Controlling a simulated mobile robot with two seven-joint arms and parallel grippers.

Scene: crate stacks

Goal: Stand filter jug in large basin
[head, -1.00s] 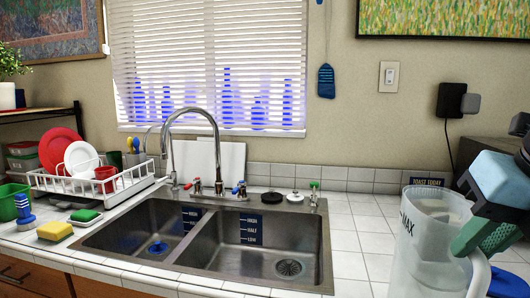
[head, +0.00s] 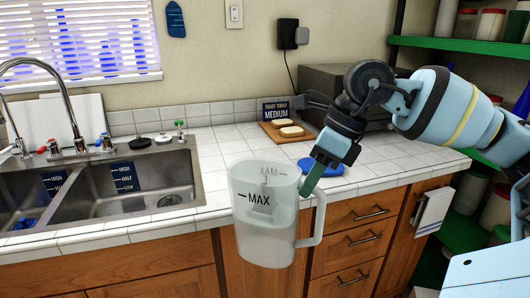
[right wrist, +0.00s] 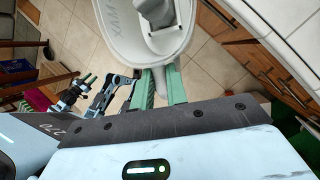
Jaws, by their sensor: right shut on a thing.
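The filter jug (head: 262,232), clear and frosted with a MAX mark, hangs nearly upright in front of the counter edge. My right gripper (head: 312,178) is shut on the top of its handle; the jug also shows in the right wrist view (right wrist: 150,48). The sink has two basins. The right one (head: 165,168), which looks larger, is left of the jug; it seems empty apart from its drain. The left basin (head: 15,190) is cut by the frame and holds something blue. My left gripper (right wrist: 84,80) shows small in the right wrist view; its opening is unclear.
A tap (head: 75,120) rises behind the sink. Bread on a board (head: 270,128), a toaster-oven-like box (head: 345,85) and a blue disc (head: 332,168) stand on the counter right of the sink. The tiled counter between sink and board is clear.

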